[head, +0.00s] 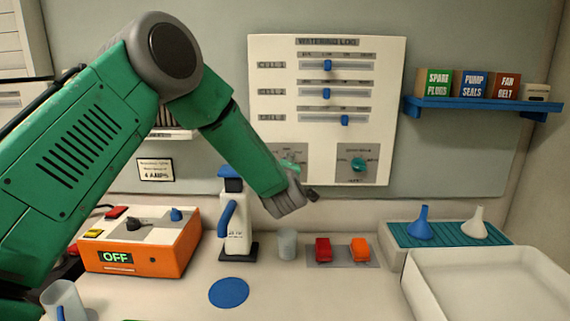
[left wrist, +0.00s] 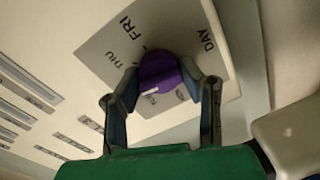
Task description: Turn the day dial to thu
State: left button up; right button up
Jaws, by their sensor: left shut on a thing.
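The day dial is a purple knob (left wrist: 158,70) on a grey plate (left wrist: 196,62) marked DAY, with FRI and THU readable. A white mark shows on the knob's lower left side, toward a label that I cannot read, and not at THU. My left gripper (left wrist: 160,80) is shut on the knob, one finger on each side. In the head view my left gripper (head: 303,193) is at the lower left of the white watering log board (head: 400,120), in front of the dial's plate (head: 290,149), and largely hides the dial. My right gripper is not in view.
A second dial (head: 358,163), teal, is to the right on the board, below several blue sliders (head: 328,65). On the counter below stand a white bottle (head: 237,225), a clear cup (head: 288,243), an orange box reading OFF (head: 140,250) and a white tray (head: 420,290).

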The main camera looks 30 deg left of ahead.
pick_arm(q)
jog(key=m, duration=0.1)
jog(key=m+p, duration=0.1)
jog(key=m, duration=0.2)
jog(key=shift+d+f, duration=0.3)
jog(key=shift+f, duration=0.05)
jog(key=shift+f+m+p, duration=0.15)
jog(key=shift+m+p, duration=0.45)
jog(key=shift+m, duration=0.8)
jog(key=shift+s, duration=0.1)
jog(key=o, duration=1.1)
jog(key=shift+o, duration=0.2)
jog(key=shift+w+a+y, duration=0.1)
jog(key=shift+w+y, duration=0.1)
jog(key=shift+y, duration=0.1)
jog(key=shift+r, duration=0.25)
